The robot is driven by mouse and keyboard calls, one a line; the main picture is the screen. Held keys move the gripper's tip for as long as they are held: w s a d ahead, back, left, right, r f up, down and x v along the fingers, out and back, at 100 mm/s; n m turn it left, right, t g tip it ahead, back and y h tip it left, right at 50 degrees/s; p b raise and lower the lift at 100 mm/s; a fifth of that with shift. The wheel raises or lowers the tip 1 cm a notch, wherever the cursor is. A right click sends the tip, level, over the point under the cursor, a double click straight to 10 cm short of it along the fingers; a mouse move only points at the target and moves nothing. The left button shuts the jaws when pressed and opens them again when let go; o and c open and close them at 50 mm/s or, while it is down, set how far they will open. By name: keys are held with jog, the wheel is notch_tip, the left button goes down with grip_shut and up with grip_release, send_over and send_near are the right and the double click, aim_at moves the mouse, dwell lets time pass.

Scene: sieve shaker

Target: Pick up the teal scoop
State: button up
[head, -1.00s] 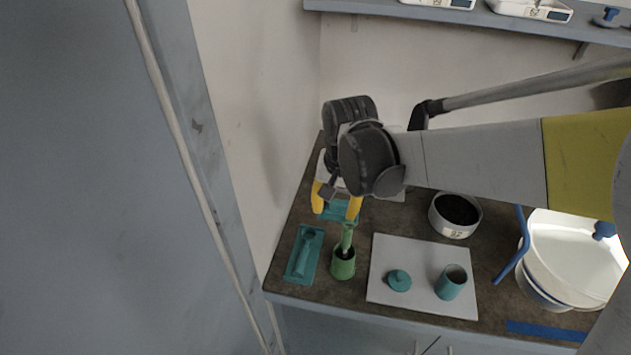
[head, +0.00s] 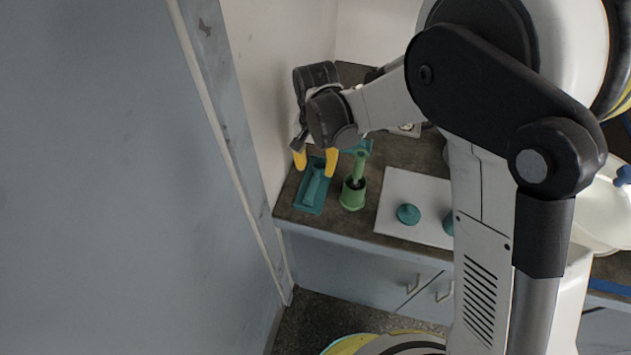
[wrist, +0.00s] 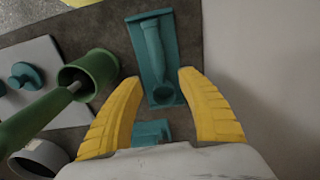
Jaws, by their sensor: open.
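The teal scoop (head: 316,182) lies in a shallow teal tray (head: 305,203) near the left end of the counter. In the wrist view the scoop (wrist: 154,44) lies lengthwise in the tray (wrist: 173,63), with its round bowl end nearest my gripper. My gripper (head: 315,165) is open and empty above the tray. In the wrist view its yellow fingertips (wrist: 160,82) stand on either side of the tray's near end, around the scoop's bowl end in the picture. The gap in height between fingers and scoop is hard to judge.
A green pot (head: 350,199) holding a green-handled tool stands close to the right of the tray. A white mat (head: 390,219) with a teal lid (head: 408,214) lies farther right. Another teal item (wrist: 150,132) is under my gripper. The wall is close on the left.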

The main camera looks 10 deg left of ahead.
aim_at(316, 177)
notch_tip(316, 177, down, 6)
jog(key=b, duration=0.2)
jog(key=shift+s+r+b, duration=0.1)
jog(key=shift+r+b, duration=0.1)
jog(key=shift+b, duration=0.15)
jog(key=shift+r, duration=0.1)
jog(key=shift+c, duration=0.4)
grip_shut()
